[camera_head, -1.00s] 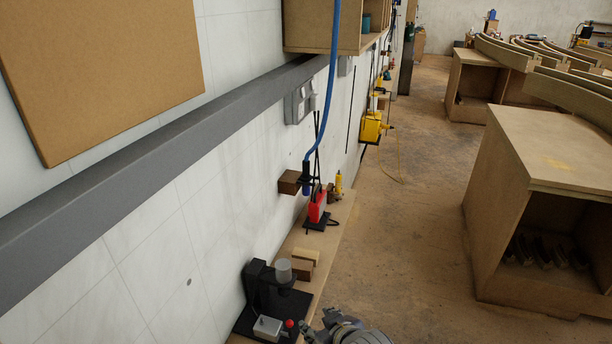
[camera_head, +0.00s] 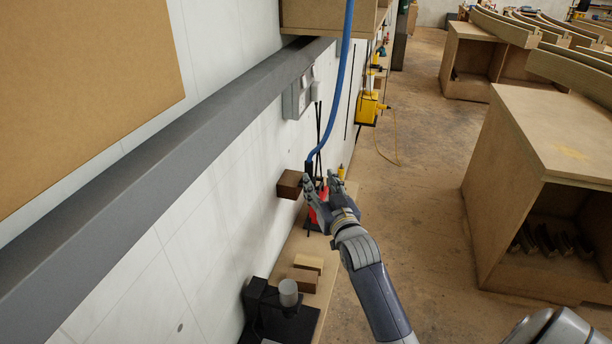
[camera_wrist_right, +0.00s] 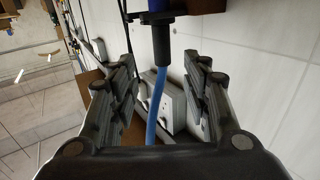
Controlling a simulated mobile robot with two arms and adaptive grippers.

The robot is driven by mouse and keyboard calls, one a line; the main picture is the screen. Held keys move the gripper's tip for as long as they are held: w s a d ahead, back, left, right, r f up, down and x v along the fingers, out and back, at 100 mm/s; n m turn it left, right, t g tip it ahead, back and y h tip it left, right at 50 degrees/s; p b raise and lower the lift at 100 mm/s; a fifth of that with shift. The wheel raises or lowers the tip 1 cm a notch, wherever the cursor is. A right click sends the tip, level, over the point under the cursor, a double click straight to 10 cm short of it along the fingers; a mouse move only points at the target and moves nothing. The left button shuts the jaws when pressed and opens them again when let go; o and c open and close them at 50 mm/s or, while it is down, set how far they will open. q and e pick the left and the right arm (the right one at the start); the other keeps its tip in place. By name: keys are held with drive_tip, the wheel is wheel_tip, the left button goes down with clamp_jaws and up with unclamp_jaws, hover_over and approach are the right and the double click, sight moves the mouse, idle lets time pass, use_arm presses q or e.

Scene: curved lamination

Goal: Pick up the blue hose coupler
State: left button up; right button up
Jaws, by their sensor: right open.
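The blue hose (camera_head: 347,60) hangs down along the wall, and its coupler end is at the small brown wall block (camera_head: 289,184). In the head view my right gripper (camera_head: 322,184) mostly hides the coupler. In the right wrist view the hose (camera_wrist_right: 156,95) runs between the open fingers of my right gripper (camera_wrist_right: 162,70). The coupler (camera_wrist_right: 157,5), blue with a dark collar and sleeve, shows at the top edge, beyond the fingertips and cut off by the frame. The fingers appear clear of hose and coupler. My left gripper is not in view.
A narrow ledge along the wall holds a red object (camera_head: 319,216), wooden blocks (camera_head: 306,270) and a black stand (camera_head: 270,315). Grey boxes (camera_head: 298,98) are on the wall. A wooden bench (camera_head: 500,180) stands right; the floor between is clear.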

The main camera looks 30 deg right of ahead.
sight(310, 171)
drive_tip(key=shift+p+x, duration=0.3)
drive_tip(key=shift+x, duration=0.95)
drive_tip(key=p+x, duration=0.1)
drive_tip(key=x, duration=0.1)
drive_tip(key=shift+w, duration=0.35)
drive_tip(key=w, duration=0.2)
drive_tip(key=w+d+p, duration=0.1)
drive_tip(key=shift+w+f, duration=0.15)
drive_tip(key=shift+f, duration=0.25)
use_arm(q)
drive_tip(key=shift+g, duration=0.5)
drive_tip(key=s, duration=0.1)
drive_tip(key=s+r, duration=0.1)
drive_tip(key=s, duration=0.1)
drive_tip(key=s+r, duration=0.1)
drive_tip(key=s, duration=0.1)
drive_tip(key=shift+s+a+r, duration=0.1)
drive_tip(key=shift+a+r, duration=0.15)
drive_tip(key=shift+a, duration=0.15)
use_arm(e)
drive_tip(key=shift+a, duration=0.1)
drive_tip(key=shift+w, duration=0.1)
drive_tip(key=c, duration=0.9)
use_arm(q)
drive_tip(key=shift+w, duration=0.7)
use_arm(e)
clamp_jaws()
